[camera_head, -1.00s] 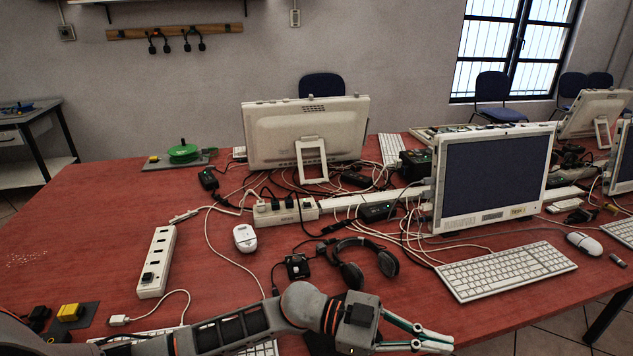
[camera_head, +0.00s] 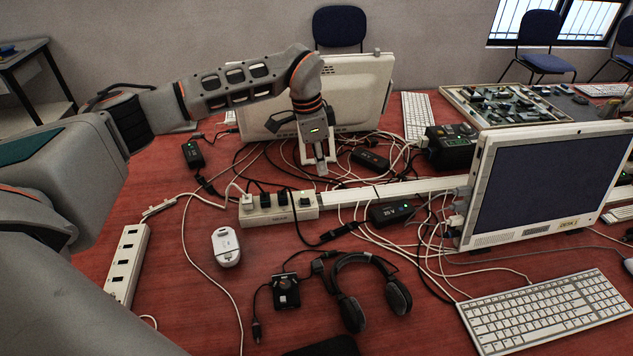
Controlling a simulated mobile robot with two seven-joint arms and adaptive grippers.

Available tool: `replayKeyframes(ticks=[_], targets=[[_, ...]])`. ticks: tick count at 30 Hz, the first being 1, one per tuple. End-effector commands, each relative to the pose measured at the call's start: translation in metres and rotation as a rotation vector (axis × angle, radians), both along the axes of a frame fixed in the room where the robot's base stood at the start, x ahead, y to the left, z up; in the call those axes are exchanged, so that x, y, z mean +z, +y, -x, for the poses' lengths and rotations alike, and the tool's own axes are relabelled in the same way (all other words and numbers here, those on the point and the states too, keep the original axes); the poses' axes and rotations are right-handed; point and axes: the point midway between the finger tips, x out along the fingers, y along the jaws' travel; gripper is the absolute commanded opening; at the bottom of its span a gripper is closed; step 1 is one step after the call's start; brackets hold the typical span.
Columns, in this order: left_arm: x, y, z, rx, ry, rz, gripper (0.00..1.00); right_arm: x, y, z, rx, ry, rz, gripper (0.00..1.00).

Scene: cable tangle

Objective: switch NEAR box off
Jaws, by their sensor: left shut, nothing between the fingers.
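My left gripper (camera_head: 321,163) points straight down with its fingers shut and empty. It is just behind the white socket box (camera_head: 278,216) in the middle of the table, in front of the white monitor's stand. Several black plugs and a white one sit in this box, and a dark switch (camera_head: 305,201) is at its right end. A second white socket box (camera_head: 127,262) lies at the left, partly hidden by my left arm. No readable label shows which one is the near box. My right gripper is not in view.
Tangled cables and a black adapter (camera_head: 370,160) surround the gripper. A white monitor (camera_head: 359,92) stands close behind it. A white mouse-like device (camera_head: 226,246), small black switch box (camera_head: 286,291) and headphones (camera_head: 358,290) lie in front. Bare red table shows at front left.

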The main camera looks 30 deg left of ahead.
Motion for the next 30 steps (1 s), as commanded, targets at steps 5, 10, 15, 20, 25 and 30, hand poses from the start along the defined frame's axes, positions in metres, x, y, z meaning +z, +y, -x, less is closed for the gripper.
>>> replayKeyframes(ticks=[5, 10, 15, 20, 25, 30], targets=[[0.0, 0.0, 0.0, 0.0, 0.0, 0.0, 0.0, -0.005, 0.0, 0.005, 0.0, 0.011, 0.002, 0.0], [-0.003, -0.001, 0.0, -0.001, 0.001, 0.001, 0.0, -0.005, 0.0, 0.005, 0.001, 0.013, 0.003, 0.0], [-0.02, -0.004, -0.001, -0.003, 0.002, 0.001, 0.0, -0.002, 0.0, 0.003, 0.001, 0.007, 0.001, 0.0], [-0.049, -0.008, -0.004, -0.003, 0.004, 0.003, 0.0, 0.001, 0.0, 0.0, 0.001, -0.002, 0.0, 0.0], [-0.082, -0.014, -0.008, -0.003, 0.002, 0.003, 0.0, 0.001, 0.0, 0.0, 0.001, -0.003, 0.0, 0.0], [-0.096, -0.005, -0.004, -0.001, -0.001, 0.001, 0.0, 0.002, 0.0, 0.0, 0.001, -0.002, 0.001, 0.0]])
